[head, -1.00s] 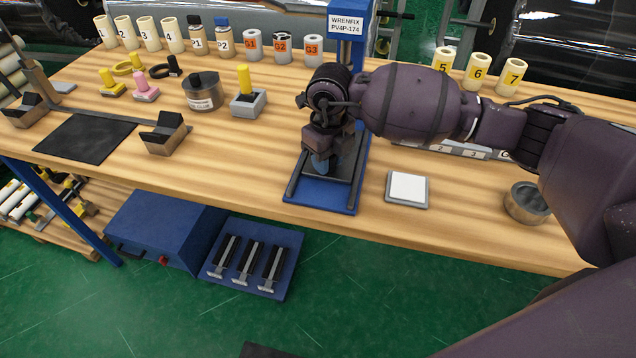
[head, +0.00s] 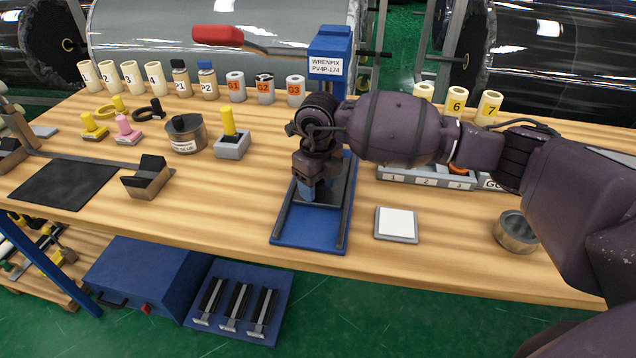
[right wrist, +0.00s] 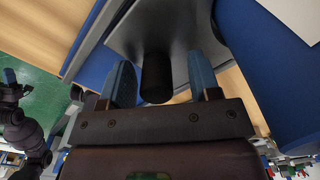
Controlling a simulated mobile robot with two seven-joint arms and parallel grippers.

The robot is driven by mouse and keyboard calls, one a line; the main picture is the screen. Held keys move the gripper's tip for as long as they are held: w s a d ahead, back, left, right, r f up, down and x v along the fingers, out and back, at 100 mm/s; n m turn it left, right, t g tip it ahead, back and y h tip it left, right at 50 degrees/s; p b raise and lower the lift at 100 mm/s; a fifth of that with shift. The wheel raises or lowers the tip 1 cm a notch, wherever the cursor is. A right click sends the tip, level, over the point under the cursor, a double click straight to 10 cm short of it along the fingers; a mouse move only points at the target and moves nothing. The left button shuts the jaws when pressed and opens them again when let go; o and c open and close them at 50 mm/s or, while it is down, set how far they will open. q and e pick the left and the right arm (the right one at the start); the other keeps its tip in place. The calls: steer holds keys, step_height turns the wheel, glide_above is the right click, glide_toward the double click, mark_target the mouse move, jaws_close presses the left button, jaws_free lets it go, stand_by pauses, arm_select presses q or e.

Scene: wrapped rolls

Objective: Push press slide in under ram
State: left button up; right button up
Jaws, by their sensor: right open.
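The blue press (head: 329,68) stands at the back middle of the bench, labelled WRENFIX PV4P-174. Its blue base (head: 303,236) with two dark rails reaches toward the front edge. The grey press slide (right wrist: 185,25) lies between the rails, mostly hidden by my arm in the head view. My right gripper (head: 318,188) is low over the slide, pointing down. In the right wrist view its blue fingers stand apart on either side of a black upright knob (right wrist: 157,78) on the slide. Contact with the knob cannot be told. The ram is hidden behind my arm.
A white-topped pad (head: 396,223) lies right of the base, and a metal cup (head: 517,232) farther right. A grey block with a yellow handle (head: 231,140) and a lidded pot (head: 185,134) stand to the left. Numbered rolls (head: 130,77) line the back.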

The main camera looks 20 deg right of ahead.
step_height(320, 180, up, 11)
steer(key=shift+f+p, duration=0.1)
steer(key=shift+p, duration=0.55)
steer(key=shift+s, duration=0.1)
